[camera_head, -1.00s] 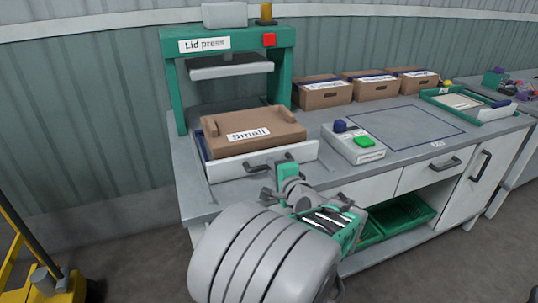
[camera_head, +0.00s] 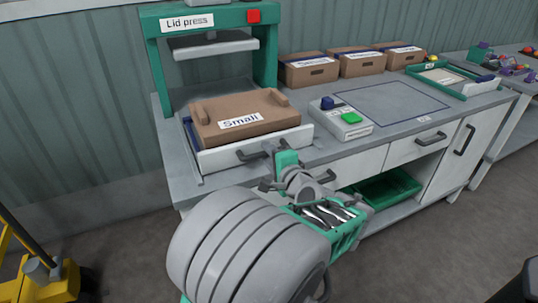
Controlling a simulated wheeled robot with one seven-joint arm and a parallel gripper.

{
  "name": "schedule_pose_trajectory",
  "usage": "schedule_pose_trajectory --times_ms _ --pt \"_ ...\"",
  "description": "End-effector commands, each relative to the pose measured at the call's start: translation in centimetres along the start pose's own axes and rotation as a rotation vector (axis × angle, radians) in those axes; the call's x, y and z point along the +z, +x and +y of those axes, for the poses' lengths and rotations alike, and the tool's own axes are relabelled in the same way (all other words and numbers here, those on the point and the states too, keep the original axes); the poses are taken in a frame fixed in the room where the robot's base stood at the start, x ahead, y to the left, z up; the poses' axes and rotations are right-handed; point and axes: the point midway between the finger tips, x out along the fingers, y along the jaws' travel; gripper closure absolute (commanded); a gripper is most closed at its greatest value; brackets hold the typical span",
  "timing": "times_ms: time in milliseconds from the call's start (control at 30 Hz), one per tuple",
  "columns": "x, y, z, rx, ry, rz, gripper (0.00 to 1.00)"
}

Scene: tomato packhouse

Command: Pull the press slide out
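The press slide (camera_head: 222,160) has a white front panel and blue side edges. It lies on the bench, partly out in front of the green lid press (camera_head: 156,68). A brown box marked "Small" (camera_head: 205,125) sits on the slide. The slide's dark handle (camera_head: 246,155) is on its front panel. My gripper (camera_head: 270,152) is at the right part of the handle and appears shut on it. The fingertips are small and partly hidden by the green and grey parts of my wrist.
A control box with a green button (camera_head: 326,118) stands right of the slide. Several brown boxes (camera_head: 308,70) line the wall. A green tray (camera_head: 470,88) is at the far right. A green crate (camera_head: 388,188) is under the bench. A yellow machine (camera_head: 50,285) stands at lower left.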

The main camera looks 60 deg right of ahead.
Motion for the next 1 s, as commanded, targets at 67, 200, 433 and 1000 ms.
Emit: schedule_pose_trajectory --times_ms 67,200,433,1000 --pt "0.1 0.0 0.0 0.0 0.0 -0.002 0.64" --pt "0.1 0.0 0.0 0.0 0.001 -0.003 0.64" --pt "-0.1 -1.7 -0.1 0.0 0.003 0.003 0.64" --pt "0.0 -7.9 0.0 -0.001 0.001 -0.002 0.64"
